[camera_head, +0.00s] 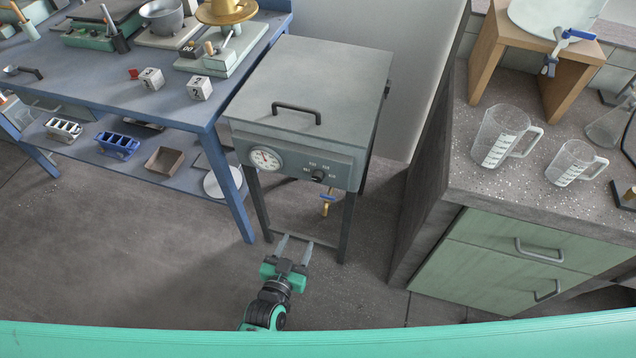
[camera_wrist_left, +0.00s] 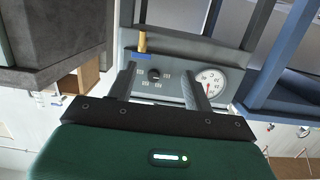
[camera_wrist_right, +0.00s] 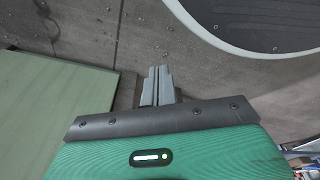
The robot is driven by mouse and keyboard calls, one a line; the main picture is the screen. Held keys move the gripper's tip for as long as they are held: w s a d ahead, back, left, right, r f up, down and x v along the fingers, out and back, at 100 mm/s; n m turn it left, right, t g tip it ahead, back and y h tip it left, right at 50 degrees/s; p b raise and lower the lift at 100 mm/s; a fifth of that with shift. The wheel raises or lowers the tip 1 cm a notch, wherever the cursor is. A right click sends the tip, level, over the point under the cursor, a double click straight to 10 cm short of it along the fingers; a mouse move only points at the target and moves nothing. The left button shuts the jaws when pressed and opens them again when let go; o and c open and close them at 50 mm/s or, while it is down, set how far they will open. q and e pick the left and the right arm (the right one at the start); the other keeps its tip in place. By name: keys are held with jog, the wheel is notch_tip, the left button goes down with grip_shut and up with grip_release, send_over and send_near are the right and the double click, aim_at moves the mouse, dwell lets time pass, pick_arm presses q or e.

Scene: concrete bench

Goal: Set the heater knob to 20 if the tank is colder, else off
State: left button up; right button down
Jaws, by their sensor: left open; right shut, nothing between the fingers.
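The grey tank (camera_head: 318,75) stands on legs between the blue bench and the stone counter. Its front panel carries a round white dial (camera_head: 265,160) and, to the right, a dark heater knob (camera_head: 319,176) with small marks around it. The left wrist view shows the knob (camera_wrist_left: 154,75) and dial (camera_wrist_left: 209,82) upside down; the reading and knob marks are too small to read. My left gripper (camera_head: 295,243) is open and empty, in front of and below the panel, apart from the knob. My right gripper (camera_wrist_right: 158,70) is shut and empty, seen only in the right wrist view.
A brass-coloured valve with a blue handle (camera_head: 327,204) hangs under the tank. The blue bench (camera_head: 150,105) is at left. The stone counter (camera_head: 480,165) at right holds two measuring jugs (camera_head: 499,138). Floor in front of the tank is clear.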

pick_arm(q)
notch_tip(320, 180, up, 6)
jog(key=w+r+t, duration=0.1)
jog(key=w+t, duration=0.1)
send_near(317, 180)
jog(key=shift+h, duration=0.3)
jog(key=x, duration=0.7)
jog(key=shift+w+a, duration=0.15)
jog(key=shift+w, duration=0.05)
jog(key=shift+w+d+b, duration=0.25)
jog(key=shift+w+b, duration=0.05)
jog(key=shift+w, duration=0.25)
pick_arm(e)
jog(key=shift+w+a+r, duration=0.15)
jog(key=shift+w+r, duration=0.7)
jog(key=shift+w, duration=0.25)
pick_arm(q)
jog(key=shift+c, duration=0.2)
jog(key=c, duration=0.9)
pick_arm(e)
jog(key=shift+s, duration=0.2)
